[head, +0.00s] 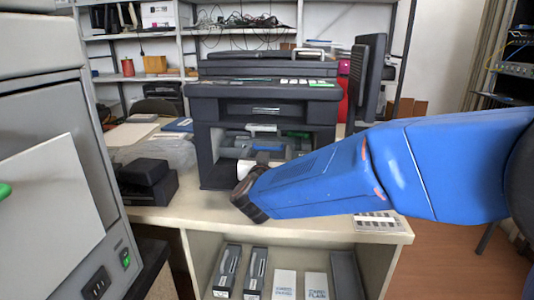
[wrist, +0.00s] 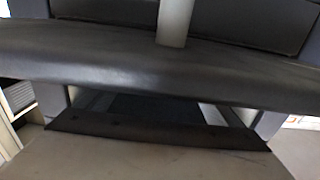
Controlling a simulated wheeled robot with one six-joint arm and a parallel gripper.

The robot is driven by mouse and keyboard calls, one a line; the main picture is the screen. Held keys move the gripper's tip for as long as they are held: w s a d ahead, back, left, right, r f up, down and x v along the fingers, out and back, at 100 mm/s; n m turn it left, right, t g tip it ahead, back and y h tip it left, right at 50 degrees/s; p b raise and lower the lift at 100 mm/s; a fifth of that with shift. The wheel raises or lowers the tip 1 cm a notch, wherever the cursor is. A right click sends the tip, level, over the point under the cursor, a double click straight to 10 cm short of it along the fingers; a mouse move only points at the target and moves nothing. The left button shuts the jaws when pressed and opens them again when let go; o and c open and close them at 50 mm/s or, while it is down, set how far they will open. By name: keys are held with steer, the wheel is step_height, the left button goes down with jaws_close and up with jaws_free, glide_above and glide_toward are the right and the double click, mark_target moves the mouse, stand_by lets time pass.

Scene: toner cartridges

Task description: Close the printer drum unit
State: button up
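The dark grey printer (head: 270,88) stands on the bench in the middle of the head view, with its front bay open. Inside the bay the drum unit (head: 238,151) shows as grey and blue parts, with a green piece at its right. My blue arm reaches in from the right. My gripper (head: 254,166) is at the front of the bay, partly hidden by the arm's dark end; its fingertips cannot be made out. In the wrist view a dark bar spans the picture close up, with a pale grey upright piece above it. Whether my gripper touches the drum unit cannot be told.
A large grey machine (head: 60,120) fills the left side. A small black device (head: 146,180) sits on the bench (head: 200,215) left of the printer. A dark monitor (head: 366,75) stands behind at the right. Cartridges and boxes (head: 285,284) lie on the shelf below.

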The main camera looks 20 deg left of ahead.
steer(key=v, duration=1.7)
steer(key=shift+s, duration=0.15)
steer(key=shift+d, duration=0.15)
steer(key=w+d+r+y, duration=0.1)
steer(key=w+d, duration=0.1)
steer(key=w+d+g+y, duration=0.1)
steer(key=w+d, duration=0.1)
steer(key=d, duration=0.1)
steer(key=w+d+r+n+g+y, duration=0.1)
steer(key=w+d, duration=0.1)
steer(key=shift+w+d+r, duration=0.2)
steer(key=shift+d+r, duration=0.1)
steer(key=d+f+n+g, duration=0.15)
steer(key=d+g, duration=0.25)
steer(key=d, duration=1)
steer(key=s+d+f+m+g+h, duration=0.1)
steer(key=s+d+f, duration=0.4)
steer(key=d, duration=0.5)
steer(key=s+d+f+m+g+h, duration=0.2)
steer(key=s+d+f, duration=0.3)
steer(key=s+d, duration=0.5)
steer(key=s+d+f+m+g+h, duration=0.2)
steer(key=s+d+f+g+h, duration=0.1)
steer(key=s+d, duration=0.4)
steer(key=d+f+h, duration=0.1)
steer(key=d+f, duration=0.1)
steer(key=d, duration=0.1)
steer(key=shift+s+g, duration=0.3)
steer(key=shift+g, duration=0.1)
